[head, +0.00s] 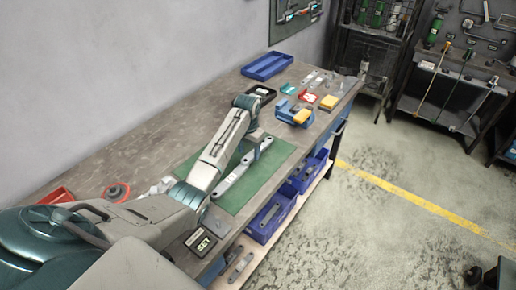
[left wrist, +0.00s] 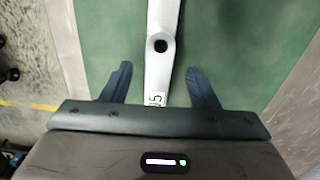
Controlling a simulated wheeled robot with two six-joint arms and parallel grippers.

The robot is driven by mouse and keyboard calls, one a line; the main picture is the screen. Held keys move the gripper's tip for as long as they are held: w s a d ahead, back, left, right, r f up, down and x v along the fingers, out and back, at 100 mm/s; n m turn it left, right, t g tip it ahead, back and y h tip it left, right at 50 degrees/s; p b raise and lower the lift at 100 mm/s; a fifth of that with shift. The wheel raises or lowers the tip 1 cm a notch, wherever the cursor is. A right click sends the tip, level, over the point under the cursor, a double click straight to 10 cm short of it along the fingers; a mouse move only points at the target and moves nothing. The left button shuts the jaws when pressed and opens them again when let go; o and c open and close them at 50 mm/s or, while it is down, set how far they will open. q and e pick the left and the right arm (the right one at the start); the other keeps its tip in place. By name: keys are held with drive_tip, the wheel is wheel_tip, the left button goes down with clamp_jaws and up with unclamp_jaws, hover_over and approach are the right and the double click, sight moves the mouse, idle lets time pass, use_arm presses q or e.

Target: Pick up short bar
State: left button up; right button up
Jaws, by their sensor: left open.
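A light grey metal bar (head: 236,176) lies on a green mat (head: 236,201) on the workbench, partly hidden by my left arm. I take it to be the short bar. In the left wrist view the bar (left wrist: 160,25) runs down between the fingers, with a dark hole and a small printed label near its end. My left gripper (left wrist: 160,67) is open, with one finger on each side of the bar and a gap on both sides. In the head view my left gripper (head: 257,151) is over the far part of the mat. My right gripper is out of view.
Beyond the mat stand a blue vise-like block (head: 294,112), a black tray (head: 263,93), a blue tray (head: 267,66) and yellow and red items. A red disc tool (head: 117,192) lies near the wall. Blue bins (head: 270,216) sit on the shelf below.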

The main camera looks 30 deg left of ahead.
use_arm(q)
drive_tip(key=shift+s+d+f, duration=0.1)
drive_tip(key=shift+f, duration=1.15)
drive_tip(key=shift+c, duration=1.3)
drive_tip(key=c, duration=0.7)
clamp_jaws()
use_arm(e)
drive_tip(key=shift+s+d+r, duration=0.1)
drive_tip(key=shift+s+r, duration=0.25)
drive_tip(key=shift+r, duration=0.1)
